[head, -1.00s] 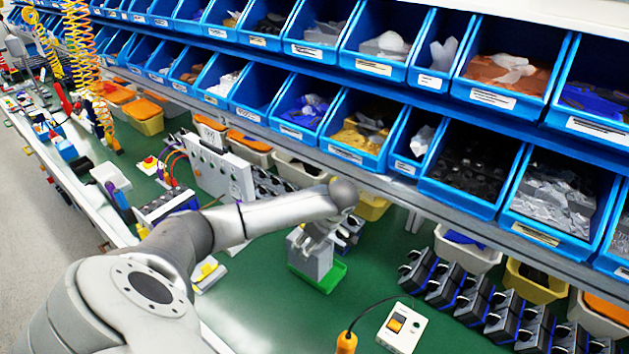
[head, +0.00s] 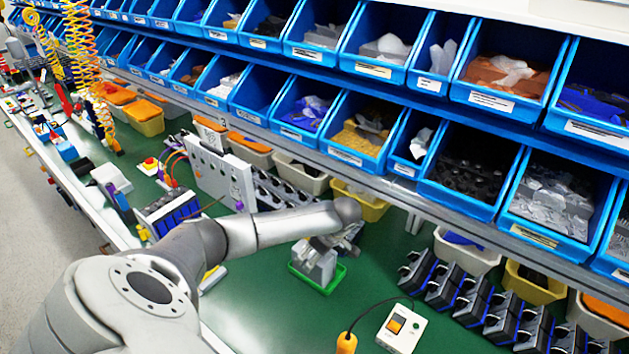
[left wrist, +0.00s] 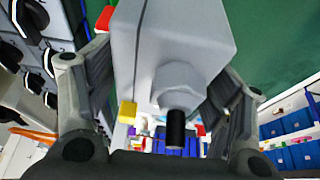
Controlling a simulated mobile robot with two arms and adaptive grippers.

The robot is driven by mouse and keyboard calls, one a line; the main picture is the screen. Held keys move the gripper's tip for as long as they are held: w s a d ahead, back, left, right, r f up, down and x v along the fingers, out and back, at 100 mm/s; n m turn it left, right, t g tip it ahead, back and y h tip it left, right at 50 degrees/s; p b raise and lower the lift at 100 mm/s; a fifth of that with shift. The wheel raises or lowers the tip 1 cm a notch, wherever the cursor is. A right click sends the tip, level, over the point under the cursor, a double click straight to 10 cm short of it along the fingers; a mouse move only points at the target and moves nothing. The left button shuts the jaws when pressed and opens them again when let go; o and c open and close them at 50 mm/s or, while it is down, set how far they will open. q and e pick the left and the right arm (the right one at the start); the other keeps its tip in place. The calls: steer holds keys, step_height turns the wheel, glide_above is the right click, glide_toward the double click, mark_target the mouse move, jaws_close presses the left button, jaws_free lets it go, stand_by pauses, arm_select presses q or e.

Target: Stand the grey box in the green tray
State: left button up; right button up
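The grey box (head: 313,267) stands over the green tray (head: 324,287) on the green bench top, its lower part inside the tray's outline. Whether its base touches the tray floor I cannot tell. My left gripper (head: 326,244) is at the top of the box. In the left wrist view the grey box (left wrist: 190,35) fills the middle, with a nut and black shaft on its near face. The fingers of my left gripper (left wrist: 162,85) lie along both sides of it and look closed on it. My right gripper is not in view.
Blue bins (head: 357,130) on a shelf overhang the back of the bench. Black switch units (head: 470,297) stand in a row at the right. A white switch box (head: 402,326) with a cable lies in front. The green surface left of the tray is clear.

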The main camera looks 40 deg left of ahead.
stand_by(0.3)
arm_select(q)
steer(key=shift+r, duration=0.15)
steer(key=b+v, duration=0.1)
steer(key=v, duration=1)
steer(key=shift+w+r+b, duration=0.1)
steer(key=shift+r+b, duration=0.05)
steer(key=shift+b, duration=0.15)
steer(key=shift+d+r, duration=0.15)
steer(key=shift+r, duration=0.15)
